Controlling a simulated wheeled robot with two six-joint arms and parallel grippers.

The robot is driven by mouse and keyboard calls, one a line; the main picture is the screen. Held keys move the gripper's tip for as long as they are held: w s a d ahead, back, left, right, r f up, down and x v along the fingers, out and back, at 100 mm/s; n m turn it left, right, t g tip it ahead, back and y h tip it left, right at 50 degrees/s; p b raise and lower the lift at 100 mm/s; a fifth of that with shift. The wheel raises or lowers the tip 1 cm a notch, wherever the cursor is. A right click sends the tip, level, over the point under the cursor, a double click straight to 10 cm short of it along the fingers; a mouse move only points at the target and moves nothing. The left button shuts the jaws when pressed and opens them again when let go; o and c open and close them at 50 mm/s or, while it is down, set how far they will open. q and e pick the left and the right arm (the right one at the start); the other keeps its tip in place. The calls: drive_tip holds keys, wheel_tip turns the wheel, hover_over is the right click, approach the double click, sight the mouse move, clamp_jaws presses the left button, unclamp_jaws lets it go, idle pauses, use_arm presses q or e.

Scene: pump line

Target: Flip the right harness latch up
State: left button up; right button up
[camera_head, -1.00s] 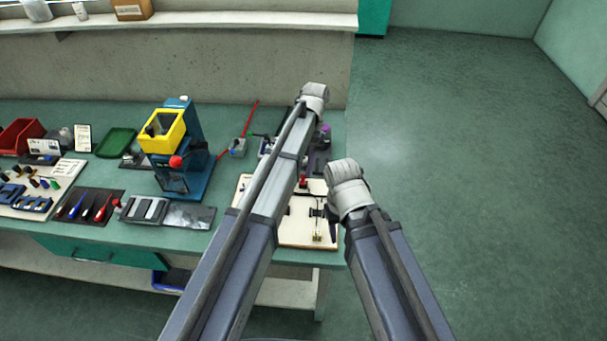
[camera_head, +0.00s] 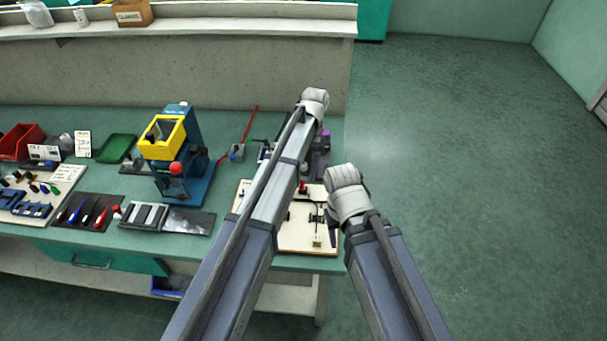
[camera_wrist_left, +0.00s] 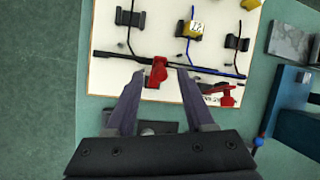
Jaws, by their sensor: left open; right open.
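The harness board (camera_head: 295,238) is a cream plate near the bench's right end, partly hidden by my left arm in the head view. In the left wrist view the board (camera_wrist_left: 110,80) carries two red latches. One red latch (camera_wrist_left: 157,72), nearest the board's floor-side end, lies between my left fingertips. The other red latch (camera_wrist_left: 220,94) is toward the blue press. The wrist view is turned about, so the latch between my fingers is the right one. My left gripper (camera_wrist_left: 161,75) is open; contact cannot be told. My right gripper (camera_head: 330,222) is open beside the board's right edge.
Wires run over the board to black clips (camera_wrist_left: 130,18) and a yellow labelled block (camera_wrist_left: 193,29). A blue press with a yellow guard (camera_head: 162,137) stands left of the board. Tools and trays fill the bench's left part. Open floor lies to the right.

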use_arm(q)
drive_tip(key=p+v, duration=0.6)
drive_tip(key=v, duration=0.1)
drive_tip(key=shift+w+r, duration=0.1)
drive_tip(key=shift+r, duration=0.05)
